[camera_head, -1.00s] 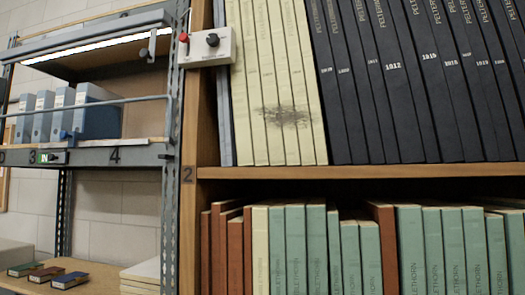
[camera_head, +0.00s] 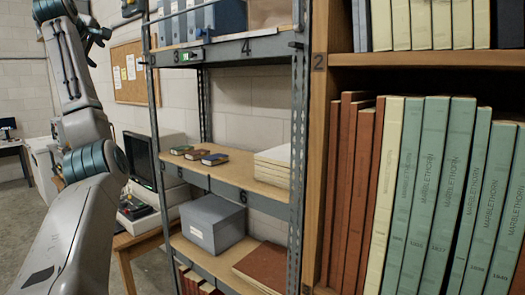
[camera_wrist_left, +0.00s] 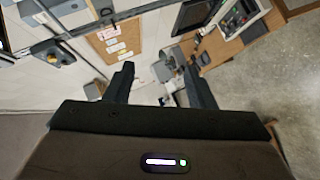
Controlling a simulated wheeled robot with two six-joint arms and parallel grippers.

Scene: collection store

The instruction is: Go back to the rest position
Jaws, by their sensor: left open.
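My left arm rises along the left side of the head view, grey with dark teal joints. Its gripper (camera_head: 68,12) is raised at the top left, near the picture's upper edge. In the left wrist view the two dark fingers of the left gripper (camera_wrist_left: 158,78) stand apart with nothing between them, so it is open and empty. The wrist view is tilted and shows the room beyond the fingers. My right gripper is in neither view.
A wooden bookcase (camera_head: 320,130) with green and brown volumes stands at the right. A metal shelf (camera_head: 236,178) holds small books, a grey box (camera_head: 212,222) and blue binders. A monitor (camera_head: 140,160) stands left of it. Open floor lies at the far left.

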